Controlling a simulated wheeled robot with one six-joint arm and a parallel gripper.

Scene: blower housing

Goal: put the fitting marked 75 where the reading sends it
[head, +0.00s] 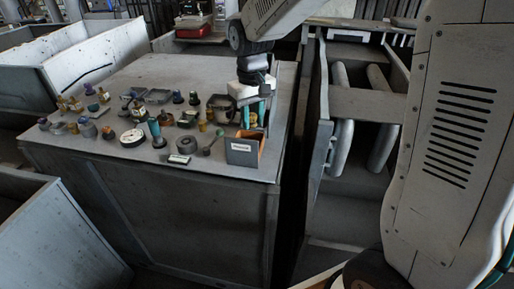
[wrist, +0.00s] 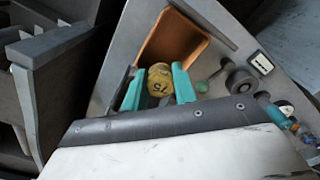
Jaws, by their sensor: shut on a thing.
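The yellow fitting marked 75 (wrist: 159,80) is between the teal fingers of my gripper (wrist: 158,88), which is shut on it. In the head view, my gripper (head: 254,114) is at the right end of the cabinet top, just behind an open bin (head: 241,153). A bit of the yellow fitting (head: 253,119) shows between the fingers there. In the wrist view the bin's orange-brown inside (wrist: 178,42) looks empty, and the fitting appears beside its near edge. I cannot tell how high the fitting is. The bin's front label is too small to read. A round white-faced dial (head: 132,137) stands among the parts; its reading is not legible.
A small light-framed display (head: 180,159), a dark ring (head: 187,145) and a green-handled piece (head: 210,146) lie left of the bin. Several other fittings (head: 90,110) crowd the cabinet top (head: 160,75). Grey bins with pipes (head: 343,130) stand to the right, beyond the cabinet's edge.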

